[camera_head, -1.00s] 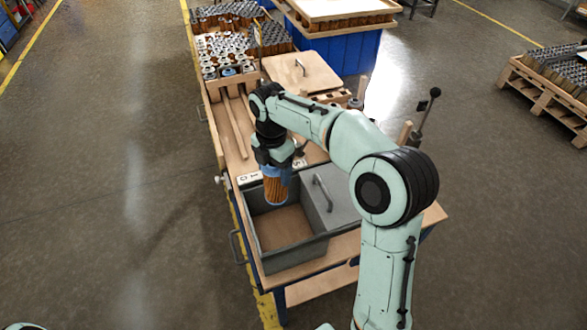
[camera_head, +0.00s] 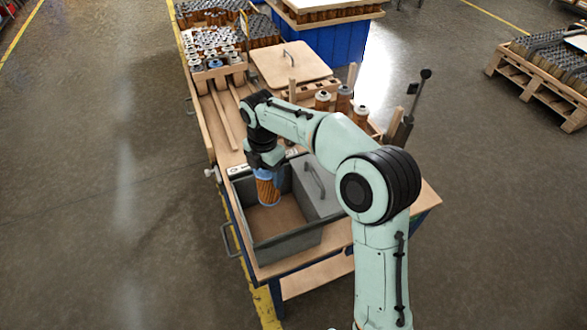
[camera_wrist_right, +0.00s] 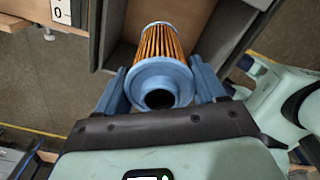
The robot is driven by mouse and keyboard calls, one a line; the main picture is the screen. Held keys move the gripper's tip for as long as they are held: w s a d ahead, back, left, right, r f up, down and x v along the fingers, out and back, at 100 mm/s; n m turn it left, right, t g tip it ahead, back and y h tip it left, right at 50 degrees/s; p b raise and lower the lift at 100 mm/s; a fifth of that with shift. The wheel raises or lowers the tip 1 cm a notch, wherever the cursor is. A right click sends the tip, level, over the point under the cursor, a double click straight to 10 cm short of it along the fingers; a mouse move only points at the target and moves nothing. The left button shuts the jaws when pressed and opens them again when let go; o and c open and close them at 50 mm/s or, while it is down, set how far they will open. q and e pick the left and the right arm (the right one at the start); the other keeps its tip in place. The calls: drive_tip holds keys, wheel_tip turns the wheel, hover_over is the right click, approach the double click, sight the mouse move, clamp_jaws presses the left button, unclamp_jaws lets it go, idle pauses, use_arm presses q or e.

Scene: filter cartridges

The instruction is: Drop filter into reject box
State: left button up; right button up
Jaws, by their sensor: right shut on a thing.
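The filter (camera_head: 267,188) has an orange pleated body and blue end caps. My right gripper (camera_head: 266,166) is shut on its upper end and holds it upright over the open part of the grey reject box (camera_head: 290,243). In the right wrist view, the filter (camera_wrist_right: 161,62) sits between the two blue fingers of the gripper (camera_wrist_right: 162,88), its round blue cap with a dark hole facing the camera. The lower end of the filter seems within the box opening; its gap to the floor of the box is unclear. My left gripper is not in view.
A grey lid with a handle (camera_head: 315,180) covers the right part of the box. Behind it, several filters stand in a wooden rack (camera_head: 300,92) by a lever (camera_head: 410,105). A wooden board with a handle (camera_head: 290,65) and crowded filter trays (camera_head: 215,42) lie further back.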

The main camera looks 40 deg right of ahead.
drive_tip(key=o, duration=1.5)
drive_tip(key=shift+r, duration=0.15)
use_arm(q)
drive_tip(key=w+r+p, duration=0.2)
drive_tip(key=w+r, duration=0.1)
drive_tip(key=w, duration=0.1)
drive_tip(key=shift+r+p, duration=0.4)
use_arm(e)
wheel_tip(320, 180, up, 13)
drive_tip(key=shift+r, duration=0.1)
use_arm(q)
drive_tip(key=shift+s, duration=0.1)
use_arm(e)
drive_tip(key=shift+s, duration=0.1)
